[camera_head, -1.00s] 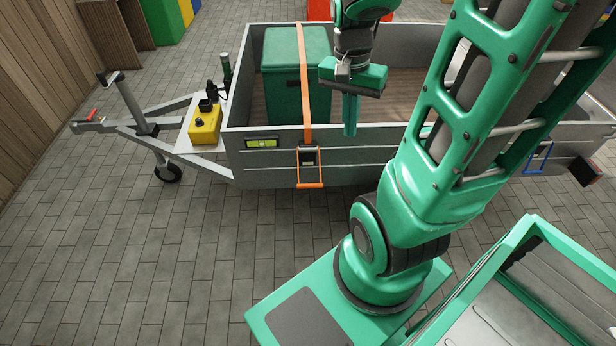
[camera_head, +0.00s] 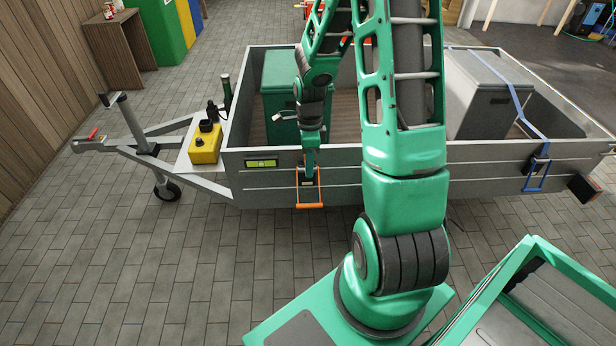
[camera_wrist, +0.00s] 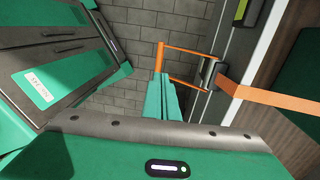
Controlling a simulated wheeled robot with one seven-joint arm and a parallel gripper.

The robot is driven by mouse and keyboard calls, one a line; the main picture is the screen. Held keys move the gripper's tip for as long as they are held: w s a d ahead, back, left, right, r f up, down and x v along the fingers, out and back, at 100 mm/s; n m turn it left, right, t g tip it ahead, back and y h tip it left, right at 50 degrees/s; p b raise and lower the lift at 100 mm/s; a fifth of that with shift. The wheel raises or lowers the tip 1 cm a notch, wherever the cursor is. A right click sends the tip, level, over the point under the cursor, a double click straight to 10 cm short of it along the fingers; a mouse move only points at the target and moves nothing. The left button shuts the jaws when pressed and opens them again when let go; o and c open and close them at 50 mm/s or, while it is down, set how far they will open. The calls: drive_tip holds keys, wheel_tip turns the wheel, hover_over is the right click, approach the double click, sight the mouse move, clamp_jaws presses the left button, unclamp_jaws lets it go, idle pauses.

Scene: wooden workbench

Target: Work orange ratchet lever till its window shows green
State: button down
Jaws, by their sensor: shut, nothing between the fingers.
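The orange ratchet lever (camera_head: 309,206) hangs down on the outer face of the trailer's side wall, below its ratchet. In the wrist view its frame (camera_wrist: 183,48) stands out from the ratchet (camera_wrist: 210,73). A window (camera_head: 262,163) on the side wall, left of the lever, looks yellow-green; part of it also shows in the wrist view (camera_wrist: 241,10). My gripper (camera_head: 309,176) points down at the upper part of the lever. In the wrist view its shut fingers (camera_wrist: 163,84) are close to the orange handle bar; I cannot tell whether they touch it.
The orange strap (camera_wrist: 275,97) crosses the wrist view. A green box (camera_head: 279,80) stands inside the trailer (camera_head: 240,185). A grey box (camera_head: 478,98) with a blue strap and blue lever (camera_head: 535,184) is at right. The paving (camera_head: 200,260) in front is clear at left.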

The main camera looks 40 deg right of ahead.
drive_tip(key=f, duration=0.8)
drive_tip(key=s+f, duration=0.1)
drive_tip(key=f, duration=0.3)
drive_tip(key=shift+a+f, duration=0.25)
drive_tip(key=shift+a, duration=0.05)
